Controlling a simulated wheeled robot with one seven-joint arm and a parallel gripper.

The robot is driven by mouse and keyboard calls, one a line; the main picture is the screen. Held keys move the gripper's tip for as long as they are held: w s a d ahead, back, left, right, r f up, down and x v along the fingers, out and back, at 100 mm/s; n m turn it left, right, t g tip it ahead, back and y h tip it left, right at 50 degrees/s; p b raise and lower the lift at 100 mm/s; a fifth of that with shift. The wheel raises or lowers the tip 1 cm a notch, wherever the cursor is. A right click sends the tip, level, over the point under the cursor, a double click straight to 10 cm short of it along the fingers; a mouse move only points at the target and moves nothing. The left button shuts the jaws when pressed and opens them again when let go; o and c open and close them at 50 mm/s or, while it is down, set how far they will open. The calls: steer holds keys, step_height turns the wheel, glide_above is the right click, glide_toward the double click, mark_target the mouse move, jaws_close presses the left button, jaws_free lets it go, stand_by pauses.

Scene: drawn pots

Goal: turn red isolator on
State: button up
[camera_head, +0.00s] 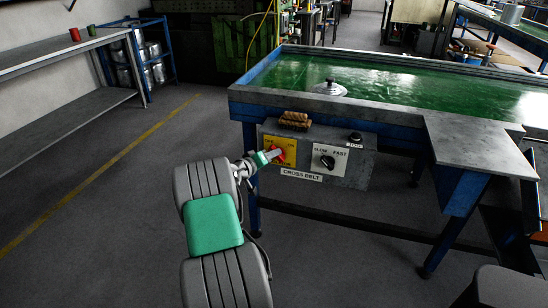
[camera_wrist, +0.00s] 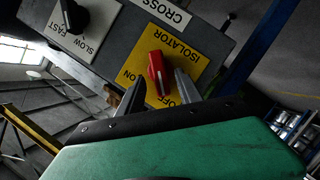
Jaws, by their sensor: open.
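The red isolator (camera_wrist: 156,66) is a rotary knob on a yellow plate (camera_wrist: 195,66), marked ON and OFF. In the wrist view, upside down, its white line points down, nearer the OFF label than ON. In the head view the plate (camera_head: 272,143) is on the left of a grey control box, and the knob is partly hidden by my gripper (camera_head: 272,156). In the wrist view my gripper (camera_wrist: 158,78) is open, with one finger on each side of the knob's lower end. I cannot tell whether either finger touches it.
A black knob (camera_head: 327,161) marked SLOW and FAST sits right of the isolator. A CROSS BELT label (camera_head: 301,175) is below. Brown rolls (camera_head: 295,120) lie on top of the control box (camera_head: 357,170). The green-topped table (camera_head: 420,88) overhangs behind. Open floor lies left.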

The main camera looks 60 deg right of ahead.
steer(key=x, duration=0.2)
steer(key=shift+d, duration=0.3)
steer(key=shift+c, duration=0.5)
jaws_close()
